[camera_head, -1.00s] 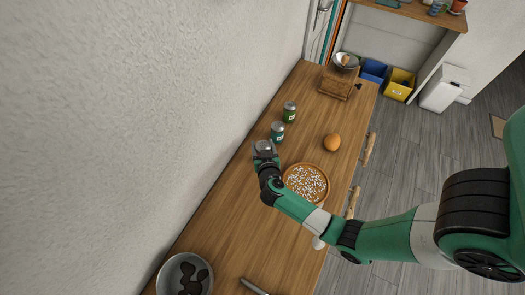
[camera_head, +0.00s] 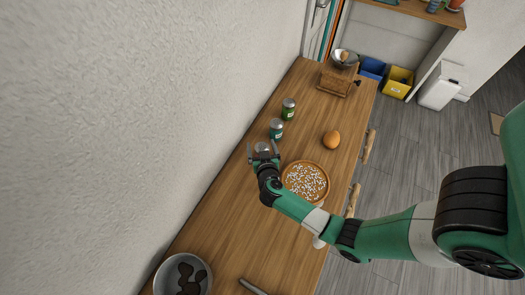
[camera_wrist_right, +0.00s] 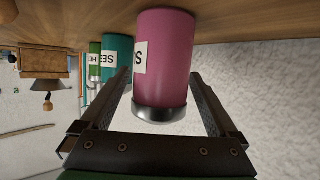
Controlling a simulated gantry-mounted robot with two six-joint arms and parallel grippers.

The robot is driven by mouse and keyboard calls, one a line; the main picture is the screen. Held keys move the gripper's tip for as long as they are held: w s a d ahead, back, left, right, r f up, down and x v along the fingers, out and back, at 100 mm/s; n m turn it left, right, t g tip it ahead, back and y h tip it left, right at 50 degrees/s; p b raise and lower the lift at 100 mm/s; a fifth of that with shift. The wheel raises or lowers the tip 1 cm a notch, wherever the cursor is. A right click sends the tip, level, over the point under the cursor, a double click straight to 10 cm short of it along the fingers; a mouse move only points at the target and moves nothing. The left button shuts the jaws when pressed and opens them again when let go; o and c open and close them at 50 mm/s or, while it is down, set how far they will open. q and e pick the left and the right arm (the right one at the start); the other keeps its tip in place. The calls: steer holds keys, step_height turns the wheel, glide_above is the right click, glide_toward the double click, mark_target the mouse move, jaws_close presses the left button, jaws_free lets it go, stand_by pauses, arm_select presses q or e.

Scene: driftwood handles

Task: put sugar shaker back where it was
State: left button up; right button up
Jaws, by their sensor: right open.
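The sugar shaker (camera_wrist_right: 165,60) is a pink cylinder with a grey metal lid and a partly hidden white label. In the right wrist view it stands on the wooden counter. My right gripper (camera_head: 263,150) is open, with one finger on each side of the shaker. In the head view only the shaker's grey top (camera_head: 262,147) shows between the fingers. A teal shaker (camera_head: 276,128) and a green shaker (camera_head: 288,109) stand in a row beyond it, along the wall. My left gripper is not in view.
A round sprinkled pie (camera_head: 305,180) lies just right of my gripper. An orange ball-like fruit (camera_head: 331,139) sits farther up the counter (camera_head: 232,228). A bowl with dark pieces (camera_head: 160,274) is at the near end. A wooden box-like grinder (camera_head: 335,83) stands at the far end.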

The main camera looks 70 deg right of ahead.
steer(key=p+v, duration=0.4)
steer(key=v, duration=0.8)
